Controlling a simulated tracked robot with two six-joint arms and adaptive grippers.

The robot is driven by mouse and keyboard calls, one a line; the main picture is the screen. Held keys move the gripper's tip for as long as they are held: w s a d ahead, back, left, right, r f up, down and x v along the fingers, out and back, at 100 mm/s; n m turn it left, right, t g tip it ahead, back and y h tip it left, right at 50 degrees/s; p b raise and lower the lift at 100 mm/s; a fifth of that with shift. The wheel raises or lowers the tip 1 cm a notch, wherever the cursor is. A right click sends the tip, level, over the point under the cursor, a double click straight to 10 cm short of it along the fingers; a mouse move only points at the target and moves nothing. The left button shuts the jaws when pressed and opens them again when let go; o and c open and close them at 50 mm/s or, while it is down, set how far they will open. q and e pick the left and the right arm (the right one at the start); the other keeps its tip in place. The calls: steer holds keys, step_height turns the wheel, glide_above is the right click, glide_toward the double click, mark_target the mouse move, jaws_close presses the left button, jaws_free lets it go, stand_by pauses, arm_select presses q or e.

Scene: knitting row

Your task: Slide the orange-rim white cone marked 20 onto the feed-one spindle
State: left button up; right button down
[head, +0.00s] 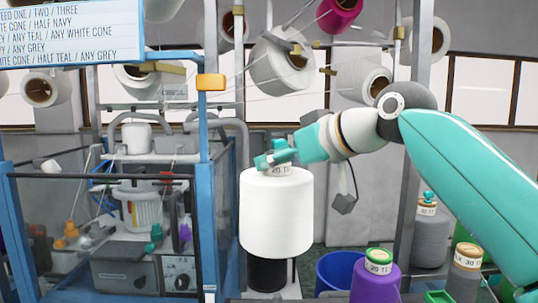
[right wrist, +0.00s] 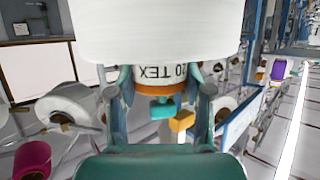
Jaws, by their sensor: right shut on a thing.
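The white cone (head: 275,215) hangs upright in front of me, with a "20 TE" label on its neck. My right gripper (head: 277,159) is shut on that neck from above. In the right wrist view the same cone (right wrist: 158,35) shows upside down, with "20 TEX" readable and an orange rim (right wrist: 160,87) between my right gripper's fingers (right wrist: 163,100). A small teal piece (right wrist: 162,110) shows just past the rim. A dark cylinder (head: 267,274) is below the cone; I cannot tell whether they touch. No spindle can be made out for certain. My left gripper is out of view.
A blue-framed machine (head: 205,230) stands close on the left, with an orange block (head: 210,82) on its post. At the lower right are a purple cone (head: 375,283), a grey cone (head: 432,235) and a blue bin (head: 338,268). Several cones hang on the rack above.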

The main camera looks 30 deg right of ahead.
steer(key=shift+w+d+r, duration=0.1)
steer(key=shift+r, duration=0.1)
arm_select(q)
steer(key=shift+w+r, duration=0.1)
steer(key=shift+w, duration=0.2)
arm_select(e)
steer(key=shift+d, duration=0.15)
